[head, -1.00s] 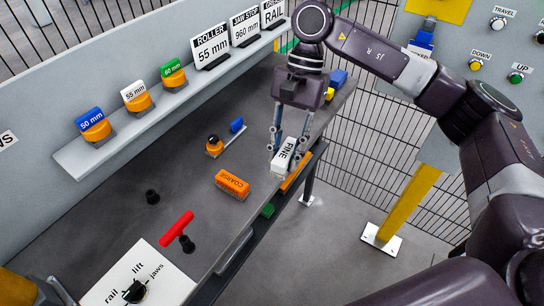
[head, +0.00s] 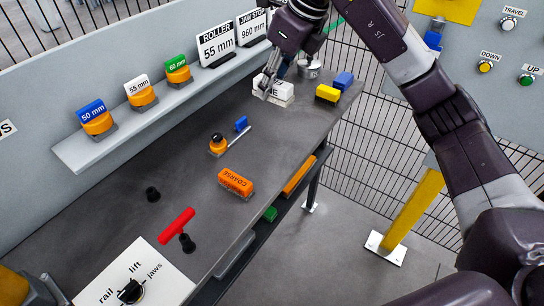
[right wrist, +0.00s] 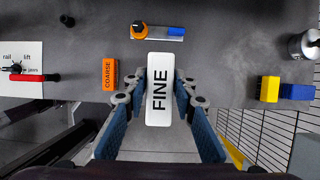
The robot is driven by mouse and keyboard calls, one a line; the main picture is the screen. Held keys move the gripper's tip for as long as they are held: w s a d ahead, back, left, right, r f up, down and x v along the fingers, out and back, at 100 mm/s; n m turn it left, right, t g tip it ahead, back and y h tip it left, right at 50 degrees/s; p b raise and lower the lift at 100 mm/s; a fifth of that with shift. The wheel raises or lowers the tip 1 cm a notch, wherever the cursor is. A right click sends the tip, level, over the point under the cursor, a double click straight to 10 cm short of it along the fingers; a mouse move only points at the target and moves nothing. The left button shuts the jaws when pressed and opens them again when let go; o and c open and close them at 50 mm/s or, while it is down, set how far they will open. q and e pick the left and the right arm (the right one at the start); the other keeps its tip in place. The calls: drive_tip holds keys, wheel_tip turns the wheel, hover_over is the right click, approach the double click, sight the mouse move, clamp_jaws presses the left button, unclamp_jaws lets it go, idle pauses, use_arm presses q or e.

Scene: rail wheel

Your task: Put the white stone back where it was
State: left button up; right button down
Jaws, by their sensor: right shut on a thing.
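The white stone (head: 281,91), marked FINE, shows in the head view against the far part of the grey bench (head: 200,135). My right gripper (head: 272,84) is shut on it, and the arm partly hides it. In the right wrist view the stone (right wrist: 159,90) lies between the two fingers of my right gripper (right wrist: 159,100), with its lettering toward the camera. I cannot tell its height above the bench. The orange stone (head: 236,182), marked COARSE, lies on the bench nearer the front. My left gripper is not in view.
A yellow block (head: 327,93), a blue block (head: 343,80) and a metal cup (head: 308,68) stand at the bench's far end. A red handle (head: 176,226) stands nearer. A shelf with labelled blocks (head: 140,92) runs along the left.

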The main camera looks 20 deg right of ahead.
sight(267, 156)
wheel_tip(267, 156, down, 20)
drive_tip(key=p, duration=0.3)
drive_tip(key=shift+r+p, duration=0.15)
drive_tip(key=shift+p, duration=0.25)
drive_tip(key=c, duration=1.6)
unclamp_jaws()
drive_tip(key=shift+r, duration=0.15)
drive_tip(key=b+v, duration=0.2)
drive_tip(key=v, duration=1)
